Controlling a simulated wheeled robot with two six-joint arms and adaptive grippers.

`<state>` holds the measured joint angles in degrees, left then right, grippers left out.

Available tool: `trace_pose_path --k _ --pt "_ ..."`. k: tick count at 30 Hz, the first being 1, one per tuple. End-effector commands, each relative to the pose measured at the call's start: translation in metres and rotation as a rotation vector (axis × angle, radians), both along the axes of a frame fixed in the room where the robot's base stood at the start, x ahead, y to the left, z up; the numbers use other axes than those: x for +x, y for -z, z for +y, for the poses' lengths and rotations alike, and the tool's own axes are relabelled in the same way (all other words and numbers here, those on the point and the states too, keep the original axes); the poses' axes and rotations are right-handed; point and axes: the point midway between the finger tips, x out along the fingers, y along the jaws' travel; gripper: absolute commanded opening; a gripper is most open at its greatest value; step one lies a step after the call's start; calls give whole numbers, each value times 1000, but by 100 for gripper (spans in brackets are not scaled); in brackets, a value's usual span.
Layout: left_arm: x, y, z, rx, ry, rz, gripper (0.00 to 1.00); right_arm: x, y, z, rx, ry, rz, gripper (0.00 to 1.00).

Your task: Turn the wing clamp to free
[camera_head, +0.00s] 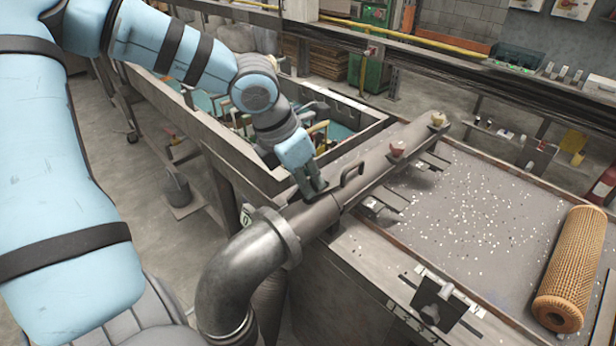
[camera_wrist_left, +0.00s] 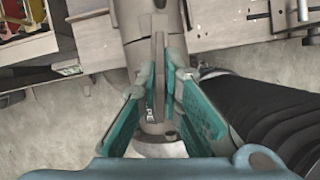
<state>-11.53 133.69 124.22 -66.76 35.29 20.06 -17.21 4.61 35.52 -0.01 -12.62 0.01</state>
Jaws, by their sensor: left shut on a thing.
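The wing clamp (camera_wrist_left: 158,52) shows in the left wrist view as a narrow upright grey piece on the grey tube, between the teal fingers of my left gripper (camera_wrist_left: 161,78). My left gripper is shut on it. In the head view my left gripper (camera_head: 311,186) is at the near end of the long grey tube (camera_head: 372,170), just behind the flange. The fingers hide most of the clamp there, and its exact turn angle is hard to tell. My right gripper is not in view.
A grey elbow pipe (camera_head: 235,275) with a flange joins the tube's near end. A dark handle (camera_head: 351,174) stands on the tube close right of the gripper. An orange mesh cylinder (camera_head: 575,265) lies on the bench (camera_head: 460,215) at right. An open bin (camera_head: 235,150) lies behind.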

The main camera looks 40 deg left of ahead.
Motion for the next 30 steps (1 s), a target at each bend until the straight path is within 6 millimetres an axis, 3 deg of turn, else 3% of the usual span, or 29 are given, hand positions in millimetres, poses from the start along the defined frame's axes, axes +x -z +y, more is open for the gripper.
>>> trace_pose_path --k 18,30 --pt "0 -3 1 -2 526 2 0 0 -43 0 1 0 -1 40" --pt "1 2 1 3 905 0 0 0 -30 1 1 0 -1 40"
